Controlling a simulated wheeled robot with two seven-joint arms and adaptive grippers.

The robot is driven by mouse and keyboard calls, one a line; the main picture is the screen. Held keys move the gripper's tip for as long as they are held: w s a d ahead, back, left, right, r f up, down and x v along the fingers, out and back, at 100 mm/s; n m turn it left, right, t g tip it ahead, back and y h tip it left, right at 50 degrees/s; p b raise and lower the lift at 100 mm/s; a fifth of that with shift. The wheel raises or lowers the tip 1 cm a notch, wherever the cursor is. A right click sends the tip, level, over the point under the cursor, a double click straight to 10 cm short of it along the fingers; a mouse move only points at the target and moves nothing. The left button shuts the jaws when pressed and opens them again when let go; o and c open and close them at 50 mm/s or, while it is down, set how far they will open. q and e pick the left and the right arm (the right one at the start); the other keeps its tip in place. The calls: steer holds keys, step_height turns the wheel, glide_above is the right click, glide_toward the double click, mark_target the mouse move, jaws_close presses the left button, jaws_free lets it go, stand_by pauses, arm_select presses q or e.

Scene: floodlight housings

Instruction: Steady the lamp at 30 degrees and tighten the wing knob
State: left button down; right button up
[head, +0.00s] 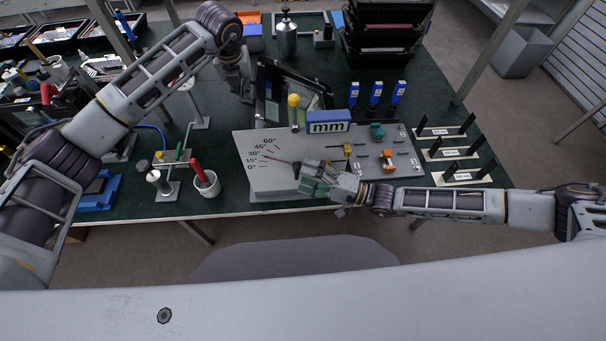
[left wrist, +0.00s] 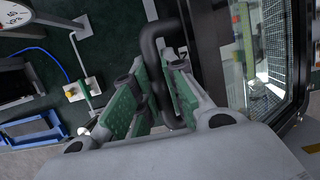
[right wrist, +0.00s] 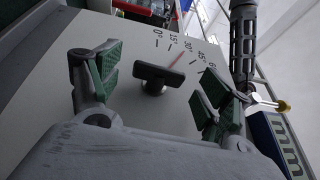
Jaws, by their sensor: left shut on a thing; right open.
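The lamp (head: 267,85), a black-framed floodlight, stands tilted behind the grey panel (head: 240,145). Its glass face shows at right in the left wrist view (left wrist: 262,50). My left gripper (head: 247,92) is shut on the lamp's bent black handle (left wrist: 150,45). The dark wing knob (right wrist: 158,76) stands out from the panel in the right wrist view. My right gripper (right wrist: 155,88) is open, its fingers on either side of the knob and apart from it. It also shows low in front of the panel in the head view (head: 306,180). The red pointer (head: 277,159) points near the 30 mark.
A blue "mm" block (head: 328,121) and a yellow-capped post (head: 294,110) stand at the panel's top. Small coloured fittings sit on its right side. A white cup (head: 207,184) with a red-handled tool stands at left. Labelled stands (head: 455,153) are at right.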

steer(key=v, duration=1)
steer(key=shift+d, duration=0.2)
steer(key=shift+s, duration=0.1)
stand_by(0.5)
arm_select(q)
steer(key=c, duration=1.6)
jaws_free()
steer(key=shift+c, duration=0.2)
steer(key=shift+r, duration=0.15)
steer(key=shift+p+v, duration=1.15)
steer(key=shift+v, duration=2.15)
arm_select(e)
steer(key=shift+r, duration=1.1)
arm_select(q)
steer(key=shift+s, duration=0.1)
steer(key=shift+s, duration=0.1)
arm_select(e)
steer(key=shift+s, duration=0.15)
